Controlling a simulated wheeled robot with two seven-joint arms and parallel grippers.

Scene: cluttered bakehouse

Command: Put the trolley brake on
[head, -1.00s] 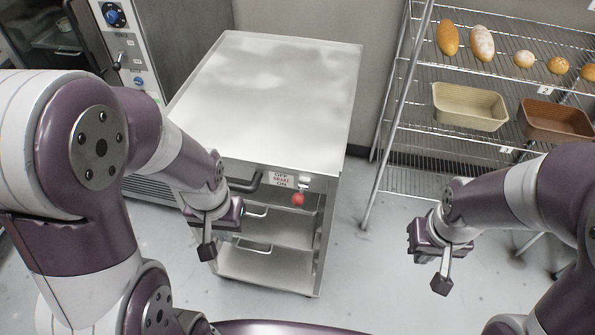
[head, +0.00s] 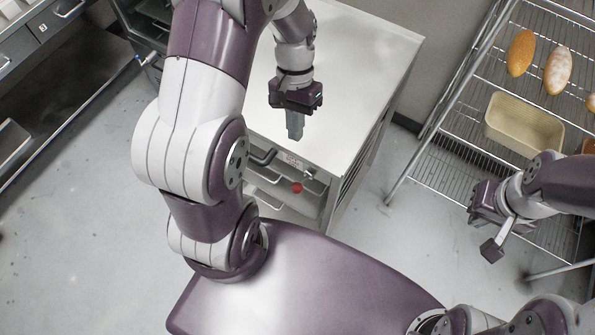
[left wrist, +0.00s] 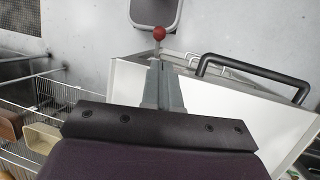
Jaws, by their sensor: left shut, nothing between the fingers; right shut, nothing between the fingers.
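The steel trolley (head: 350,60) stands in front of me. Its brake lever ends in a red knob (head: 297,187) at the front, below and beside a small label (head: 292,160); the label is too small to read now. In the left wrist view the red knob (left wrist: 159,33) shows beyond the fingertips, past the trolley's top edge. My left gripper (head: 295,130) is shut and empty, pointing down over the front part of the trolley top, apart from the knob. My right gripper (head: 492,250) is shut and empty, off to the right of the trolley.
A dark bar handle (head: 263,158) sticks out of the trolley front, left of the lever. A wire rack with loaves and a cream basket (head: 523,122) stands at the right. Floor is clear between trolley and rack.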

